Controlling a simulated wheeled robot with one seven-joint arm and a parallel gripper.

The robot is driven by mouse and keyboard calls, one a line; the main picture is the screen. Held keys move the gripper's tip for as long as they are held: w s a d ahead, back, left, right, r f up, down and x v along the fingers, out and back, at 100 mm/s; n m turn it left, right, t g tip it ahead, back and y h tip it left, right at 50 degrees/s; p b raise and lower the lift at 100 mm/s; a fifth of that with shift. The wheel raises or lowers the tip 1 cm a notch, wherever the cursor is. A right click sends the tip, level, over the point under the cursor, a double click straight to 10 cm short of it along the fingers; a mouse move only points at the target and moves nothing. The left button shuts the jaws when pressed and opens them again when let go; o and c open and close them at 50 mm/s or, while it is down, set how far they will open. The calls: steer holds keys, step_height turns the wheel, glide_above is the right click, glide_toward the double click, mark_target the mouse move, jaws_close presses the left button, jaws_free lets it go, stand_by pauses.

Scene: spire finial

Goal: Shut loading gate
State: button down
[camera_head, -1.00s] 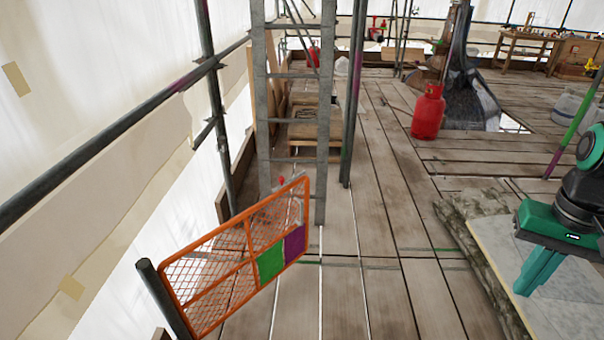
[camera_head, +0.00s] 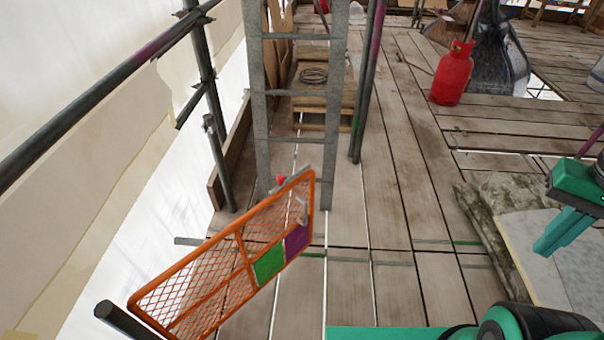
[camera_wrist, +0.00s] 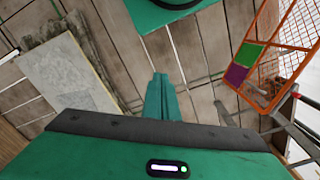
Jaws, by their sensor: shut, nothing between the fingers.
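The loading gate (camera_head: 244,252) is an orange mesh panel with a green patch (camera_head: 269,264) and a purple patch (camera_head: 297,240). It stands at an angle over the deck, its near lower end by a dark post (camera_head: 122,318) and its far end close to the ladder foot. A grey metal fitting and a small red knob (camera_head: 280,180) show at that far end. The gate also shows at the right of the wrist view (camera_wrist: 256,74). My gripper (camera_head: 541,250) is shut and empty, right of the gate and apart from it; its closed fingers point over the boards in the wrist view (camera_wrist: 159,78).
A grey ladder (camera_head: 329,150) and dark scaffold poles stand behind the gate. A pale slab (camera_head: 530,240) with a rough rolled sheet (camera_head: 495,225) lies at right. A red gas bottle (camera_head: 453,75) stands farther back. The middle boards are clear.

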steer(key=shift+w, duration=0.45)
steer(key=n+t+y, duration=1.1)
steer(key=n+y, duration=0.1)
steer(key=n, duration=0.4)
glide_toward(291, 180)
steer(key=x, duration=0.6)
steer(key=shift+w+a, duration=0.2)
steer(key=shift+a, duration=0.05)
